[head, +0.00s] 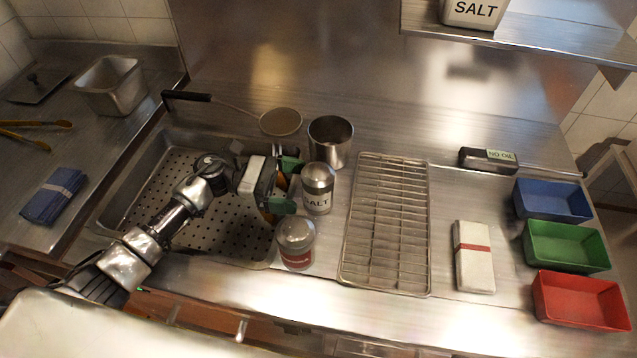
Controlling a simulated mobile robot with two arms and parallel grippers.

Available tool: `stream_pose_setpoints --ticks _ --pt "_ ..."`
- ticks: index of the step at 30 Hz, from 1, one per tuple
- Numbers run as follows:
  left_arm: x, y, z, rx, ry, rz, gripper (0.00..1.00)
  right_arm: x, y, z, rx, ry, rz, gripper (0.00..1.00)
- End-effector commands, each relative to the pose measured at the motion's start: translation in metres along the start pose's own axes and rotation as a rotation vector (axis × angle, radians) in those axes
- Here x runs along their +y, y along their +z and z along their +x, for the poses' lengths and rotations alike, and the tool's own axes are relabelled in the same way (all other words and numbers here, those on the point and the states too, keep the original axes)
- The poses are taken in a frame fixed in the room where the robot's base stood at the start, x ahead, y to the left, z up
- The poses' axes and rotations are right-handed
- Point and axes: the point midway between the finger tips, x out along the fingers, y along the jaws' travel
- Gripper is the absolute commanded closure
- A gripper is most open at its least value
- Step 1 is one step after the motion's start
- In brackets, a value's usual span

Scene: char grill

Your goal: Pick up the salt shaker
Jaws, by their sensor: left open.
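The salt shaker (318,190) is a metal shaker with a domed lid and a SALT label. It stands upright on the counter, left of the wire rack. My left gripper (295,186) is open, with its green-padded fingers just left of the shaker. The fingertips reach close to the shaker's left side; whether they touch it I cannot tell. A second shaker (296,243) with a red label stands in front, nearer to me. My right gripper is not in view.
A metal cup (331,142) stands close behind the salt shaker. The wire rack (386,222) lies just right of it. A perforated pan (200,232) lies under my left arm. Blue, green and red bins (580,302) stand far right. A box marked SALT (474,13) sits on the upper shelf.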

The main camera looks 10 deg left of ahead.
Motion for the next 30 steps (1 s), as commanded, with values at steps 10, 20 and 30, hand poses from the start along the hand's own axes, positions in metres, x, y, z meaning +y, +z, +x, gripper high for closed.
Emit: stream_pose_setpoints --ticks 10,20,30 --pt "0.000 0.006 0.043 -0.003 -0.001 -0.002 0.06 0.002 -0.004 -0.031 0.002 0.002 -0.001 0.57" --pt "0.001 0.001 0.052 0.000 0.000 0.000 0.06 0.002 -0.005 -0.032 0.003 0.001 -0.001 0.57" --pt "0.000 0.002 0.051 0.000 0.000 -0.001 0.56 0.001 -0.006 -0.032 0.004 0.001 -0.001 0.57"
